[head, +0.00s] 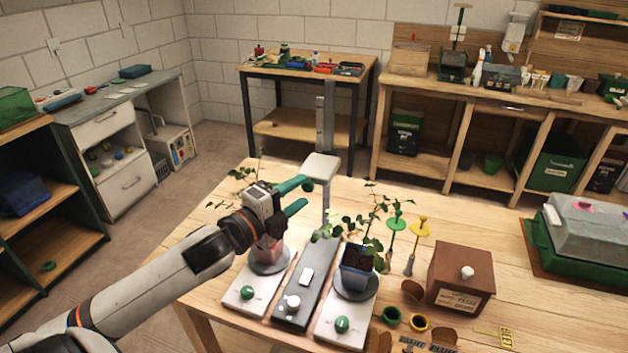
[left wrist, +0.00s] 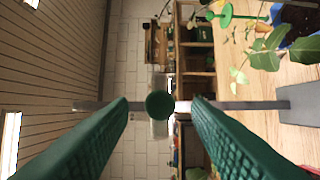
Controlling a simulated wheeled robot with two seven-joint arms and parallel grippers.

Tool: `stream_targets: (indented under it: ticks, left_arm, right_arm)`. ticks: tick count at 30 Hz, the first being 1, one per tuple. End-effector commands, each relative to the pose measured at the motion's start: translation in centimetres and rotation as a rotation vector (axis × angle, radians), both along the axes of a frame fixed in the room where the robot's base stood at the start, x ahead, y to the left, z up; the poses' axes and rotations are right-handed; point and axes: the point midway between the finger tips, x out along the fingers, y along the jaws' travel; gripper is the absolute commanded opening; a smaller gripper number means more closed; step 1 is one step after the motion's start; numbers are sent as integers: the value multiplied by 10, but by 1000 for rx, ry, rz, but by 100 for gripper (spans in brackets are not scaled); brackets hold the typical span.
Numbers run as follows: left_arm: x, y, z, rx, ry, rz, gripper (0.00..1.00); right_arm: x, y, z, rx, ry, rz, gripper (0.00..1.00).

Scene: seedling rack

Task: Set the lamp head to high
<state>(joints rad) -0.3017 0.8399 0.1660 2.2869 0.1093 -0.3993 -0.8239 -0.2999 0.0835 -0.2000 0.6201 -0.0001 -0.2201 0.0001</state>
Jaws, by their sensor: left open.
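The lamp has a pale flat head (head: 321,166) on a grey upright post (head: 325,115). The post rises from a long dark grey base (head: 308,270) and continues above the head. A round green knob (head: 308,185) is at the head's near side; it also shows in the left wrist view (left wrist: 160,105), in front of the post. My left gripper (head: 304,194) is open, its green fingers on either side of the knob. In the wrist view, gaps show between knob and fingers. Whether the knob lies fully between the fingertips is unclear. My right gripper is out of view.
Potted seedlings stand on pale bases (head: 343,322) either side of the lamp base; my left arm partly hides the left pot (head: 269,252). Green (head: 395,224) and yellow (head: 421,229) tools stand to the right, near a brown box (head: 461,278). Leaves reach close to the post.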

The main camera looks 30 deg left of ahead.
Motion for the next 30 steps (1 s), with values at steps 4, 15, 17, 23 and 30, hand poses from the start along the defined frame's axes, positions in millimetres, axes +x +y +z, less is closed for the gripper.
stream_targets:
  ticks: [4, 15, 17, 23, 30]
  left_arm:
    - [22, -3, 3, -3, -2, 2, 45]
    - [51, -8, 0, -2, 1, 0, 45]
    - [52, -9, 0, -1, 1, 0, 45]
    - [53, -9, 0, -2, 1, 0, 45]
    - [52, -9, 0, -2, 1, 0, 12]
  right_arm:
    - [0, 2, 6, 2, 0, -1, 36]
    - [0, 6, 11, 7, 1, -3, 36]
    - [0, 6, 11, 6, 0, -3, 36]
    - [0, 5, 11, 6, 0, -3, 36]
    - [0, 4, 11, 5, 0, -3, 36]
